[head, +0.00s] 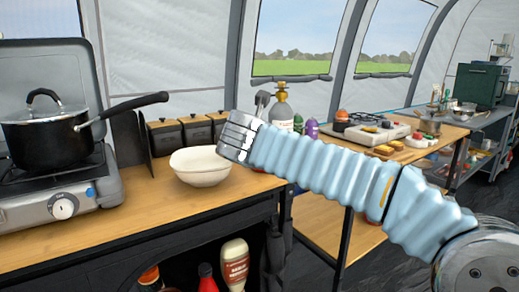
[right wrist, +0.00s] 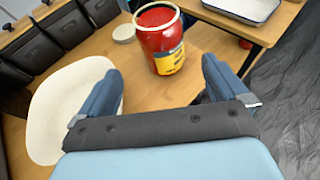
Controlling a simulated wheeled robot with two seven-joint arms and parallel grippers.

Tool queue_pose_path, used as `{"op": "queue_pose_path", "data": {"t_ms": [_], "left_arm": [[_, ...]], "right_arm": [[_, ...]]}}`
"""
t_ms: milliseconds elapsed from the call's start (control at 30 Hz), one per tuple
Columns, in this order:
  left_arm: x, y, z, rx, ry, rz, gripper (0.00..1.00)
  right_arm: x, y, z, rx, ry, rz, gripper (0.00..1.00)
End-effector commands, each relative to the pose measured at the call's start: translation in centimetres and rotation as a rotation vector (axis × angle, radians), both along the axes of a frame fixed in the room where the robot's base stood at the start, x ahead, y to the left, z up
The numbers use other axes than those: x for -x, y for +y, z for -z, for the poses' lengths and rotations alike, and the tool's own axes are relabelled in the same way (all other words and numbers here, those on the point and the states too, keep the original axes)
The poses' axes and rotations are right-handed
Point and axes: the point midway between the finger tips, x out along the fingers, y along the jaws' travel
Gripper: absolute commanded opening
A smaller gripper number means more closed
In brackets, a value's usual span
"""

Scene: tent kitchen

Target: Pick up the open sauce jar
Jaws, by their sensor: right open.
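The open sauce jar (right wrist: 166,40) is in the right wrist view, at the top middle. It is red with a yellow label and a pale rim around its open mouth, and it stands on the wooden counter. My right gripper (right wrist: 160,70) is open and empty, with its two fingers pointing toward the jar, one to each side, and the jar just beyond the tips. In the head view my right arm reaches in from the right, its wrist end (head: 238,136) over the counter; the jar is not visible there. My left gripper is not in view.
A white bowl (head: 199,167) stands on the counter; it is left of my fingers in the right wrist view (right wrist: 68,105). A stove (head: 64,208) with a black pot (head: 50,140) is at the left. Dark bins (head: 165,138) line the back. A pale disc (right wrist: 123,31) lies beside the jar.

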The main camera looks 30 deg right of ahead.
Motion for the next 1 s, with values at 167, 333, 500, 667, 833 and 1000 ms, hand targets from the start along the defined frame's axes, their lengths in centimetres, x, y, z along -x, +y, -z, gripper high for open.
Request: {"op": "queue_pose_path", "data": {"t_ms": [167, 333, 500, 667, 833, 1000], "left_arm": [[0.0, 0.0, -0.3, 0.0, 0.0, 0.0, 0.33], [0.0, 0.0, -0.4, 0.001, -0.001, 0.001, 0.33], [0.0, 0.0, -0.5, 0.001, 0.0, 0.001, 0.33], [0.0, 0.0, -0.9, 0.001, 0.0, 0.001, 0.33], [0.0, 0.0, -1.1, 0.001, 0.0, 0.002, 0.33], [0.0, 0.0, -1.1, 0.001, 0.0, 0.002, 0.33]], "right_arm": [[-2.9, -2.2, 1.6, 0.0, 0.004, 0.002, 1.0], [-4.6, -3.3, 2.4, -0.001, 0.002, 0.001, 1.0], [-5.4, -4.0, 2.8, 0.0, 0.001, 0.002, 1.0], [-7.0, -5.3, 3.9, -0.001, 0.004, 0.002, 1.0], [-8.6, -6.4, 4.7, 0.0, 0.002, 0.0, 1.0], [-8.7, -6.4, 4.7, 0.001, 0.001, 0.0, 1.0]]}}
